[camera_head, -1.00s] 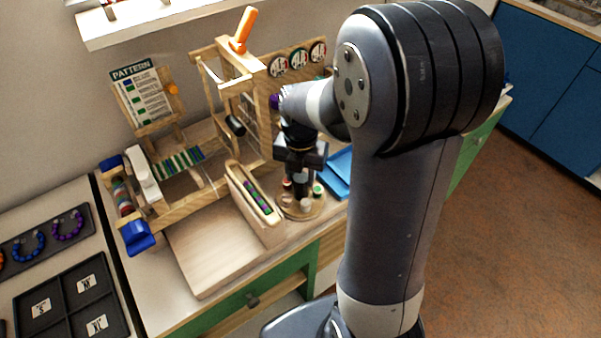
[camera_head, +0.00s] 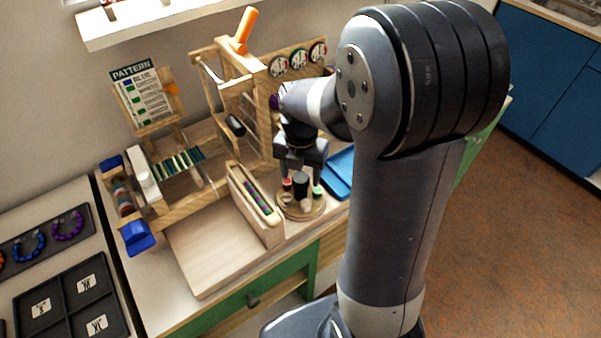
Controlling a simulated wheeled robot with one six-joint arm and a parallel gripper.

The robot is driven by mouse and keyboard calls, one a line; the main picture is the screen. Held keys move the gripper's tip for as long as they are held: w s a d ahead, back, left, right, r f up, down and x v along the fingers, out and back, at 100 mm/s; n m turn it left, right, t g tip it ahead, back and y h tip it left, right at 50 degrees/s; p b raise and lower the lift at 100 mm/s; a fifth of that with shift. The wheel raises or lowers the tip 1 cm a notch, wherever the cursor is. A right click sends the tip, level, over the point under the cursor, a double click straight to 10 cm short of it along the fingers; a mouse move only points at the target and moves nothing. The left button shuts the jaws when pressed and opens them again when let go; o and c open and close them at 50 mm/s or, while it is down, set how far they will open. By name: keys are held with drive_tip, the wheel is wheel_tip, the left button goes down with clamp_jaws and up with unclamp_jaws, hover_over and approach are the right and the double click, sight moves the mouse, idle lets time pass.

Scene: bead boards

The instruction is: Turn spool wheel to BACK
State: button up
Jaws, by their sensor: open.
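The spool wheel (camera_head: 288,208) is a round wooden disc on the counter, right of the bead loom. Small spools stand around it, including a red-topped one (camera_head: 287,184) at the left, a green-topped one (camera_head: 317,191) at the right and a pale one (camera_head: 306,205) at the front. A dark upright cylinder (camera_head: 300,186) stands near its middle. My gripper (camera_head: 300,171) points down over the wheel with its fingers apart, one on each side above the cylinder. I cannot tell whether it touches the cylinder. The wheel's back is partly hidden, and no BACK mark is readable.
A narrow wooden bead holder (camera_head: 243,190) stands close left of the wheel. The wooden frame (camera_head: 222,75) with an orange handle (camera_head: 243,30) rises behind. A blue tray (camera_head: 340,170) lies at the right, partly behind my arm. A bare wooden board (camera_head: 215,250) lies front left.

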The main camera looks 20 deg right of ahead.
wheel_tip(320, 180, up, 10)
idle(0.4)
wheel_tip(320, 180, down, 11)
drive_tip(key=shift+r, duration=0.1)
idle(0.5)
idle(0.5)
